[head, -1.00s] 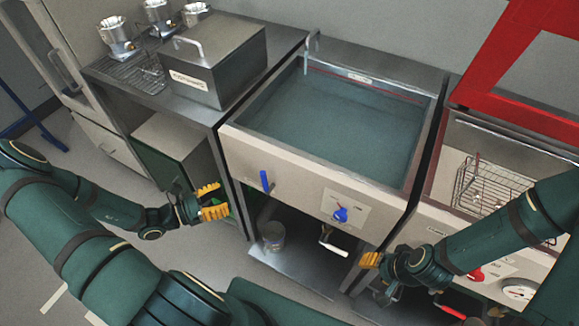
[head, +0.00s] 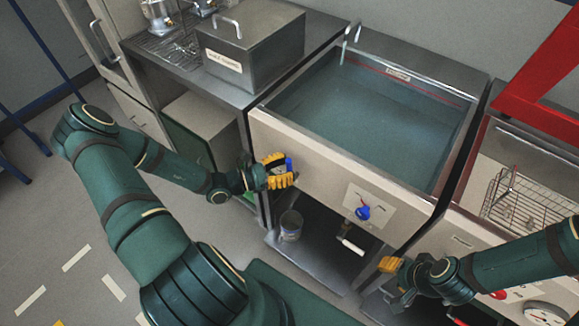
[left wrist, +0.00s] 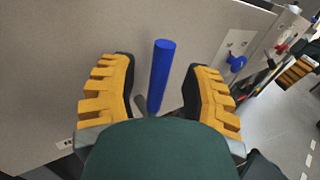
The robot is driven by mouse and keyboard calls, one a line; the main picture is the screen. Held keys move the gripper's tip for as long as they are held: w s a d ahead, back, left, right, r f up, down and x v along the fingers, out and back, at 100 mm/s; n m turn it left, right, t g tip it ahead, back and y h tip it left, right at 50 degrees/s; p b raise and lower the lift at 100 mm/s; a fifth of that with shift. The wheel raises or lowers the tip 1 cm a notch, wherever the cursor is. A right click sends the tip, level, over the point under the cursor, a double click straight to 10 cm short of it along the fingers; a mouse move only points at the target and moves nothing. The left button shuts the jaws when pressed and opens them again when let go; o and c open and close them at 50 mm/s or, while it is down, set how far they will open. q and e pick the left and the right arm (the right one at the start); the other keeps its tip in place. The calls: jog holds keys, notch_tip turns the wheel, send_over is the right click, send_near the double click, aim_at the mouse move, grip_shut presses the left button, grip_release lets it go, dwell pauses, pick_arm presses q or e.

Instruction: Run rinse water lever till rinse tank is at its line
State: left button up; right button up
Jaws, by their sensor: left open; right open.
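The rinse tank (head: 262,135) is a steel basin of blue-grey water (head: 385,115). A red line (head: 400,82) runs along its inner back wall, just above the water surface. A spout (head: 351,34) hooks over the back left corner; I cannot tell if water runs. The blue lever (head: 289,164) is on the tank's front panel. My left gripper (head: 279,171) is open at the lever. In the left wrist view the lever (left wrist: 162,75) stands upright between the open fingers, with gaps on both sides. My right gripper (head: 390,265) is open and empty, low at the right.
A blue valve knob (head: 362,212) sits on a plate lower on the panel. Below are a bucket (head: 290,225) and a white-handled pipe. A lidded steel box (head: 250,50) stands left. A wire basket (head: 515,200) and red frame (head: 535,60) are right.

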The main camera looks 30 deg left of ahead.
pick_arm(q)
jog(key=shift+w+d, duration=0.45)
jog(key=shift+w, duration=0.05)
grip_shut()
